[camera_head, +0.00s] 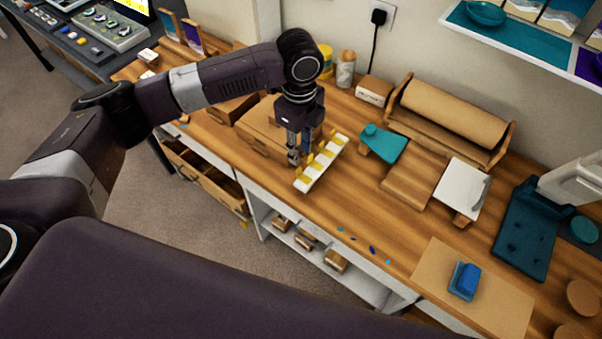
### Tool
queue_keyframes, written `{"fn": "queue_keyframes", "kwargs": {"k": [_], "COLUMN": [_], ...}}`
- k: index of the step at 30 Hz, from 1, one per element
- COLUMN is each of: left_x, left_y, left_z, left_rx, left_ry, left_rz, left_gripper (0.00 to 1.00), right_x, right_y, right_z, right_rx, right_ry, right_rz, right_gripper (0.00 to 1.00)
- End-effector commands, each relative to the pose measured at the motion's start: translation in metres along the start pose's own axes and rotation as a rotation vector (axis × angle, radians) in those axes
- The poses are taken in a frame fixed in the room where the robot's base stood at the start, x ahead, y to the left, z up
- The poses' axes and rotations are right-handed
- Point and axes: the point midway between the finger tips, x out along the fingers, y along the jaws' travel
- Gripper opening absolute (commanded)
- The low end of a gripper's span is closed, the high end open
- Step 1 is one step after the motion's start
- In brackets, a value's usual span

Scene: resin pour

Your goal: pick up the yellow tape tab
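Several yellow tape tabs (326,153) stand in a row along a white strip (313,181) on the wooden workbench. My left gripper (295,158) points down at the left side of the strip, close to the tabs. Whether it touches a tab is too small to tell. Its fingers are small and partly overlap in this view, so their opening is unclear. Part of the strip's far left side may be hidden behind the gripper. My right gripper is not in view.
Cardboard boxes (262,125) stand left of and behind the gripper. A teal scoop-like piece (384,144) and a wooden holder with a brown paper roll (452,110) lie to the right. Small blue drops (372,250) dot the front edge. The bench between is clear.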

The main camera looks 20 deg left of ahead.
Motion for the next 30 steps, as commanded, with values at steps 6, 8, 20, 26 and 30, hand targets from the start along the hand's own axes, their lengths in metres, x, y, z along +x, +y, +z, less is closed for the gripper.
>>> {"fn": "queue_keyframes", "kwargs": {"k": [6, 8, 20, 26, 30], "left_x": [0.016, 0.022, 0.073, 0.076, 0.076], "left_y": [0.001, 0.001, 0.004, 0.004, 0.004], "left_z": [0.003, 0.003, 0.003, 0.003, 0.003], "left_rx": [0.003, 0.003, 0.003, 0.004, 0.004], "left_ry": [-0.004, -0.005, -0.005, -0.005, -0.005], "left_rz": [0.007, 0.007, 0.004, 0.003, 0.003], "left_gripper": [0.25, 0.25, 0.25, 0.25, 0.16], "right_x": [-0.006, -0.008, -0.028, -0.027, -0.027], "right_y": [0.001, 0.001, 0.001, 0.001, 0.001], "right_z": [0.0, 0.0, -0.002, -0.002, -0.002], "right_rx": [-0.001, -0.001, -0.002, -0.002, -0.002], "right_ry": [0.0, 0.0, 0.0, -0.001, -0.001], "right_rz": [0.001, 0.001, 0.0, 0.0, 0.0], "right_gripper": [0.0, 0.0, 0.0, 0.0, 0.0]}}
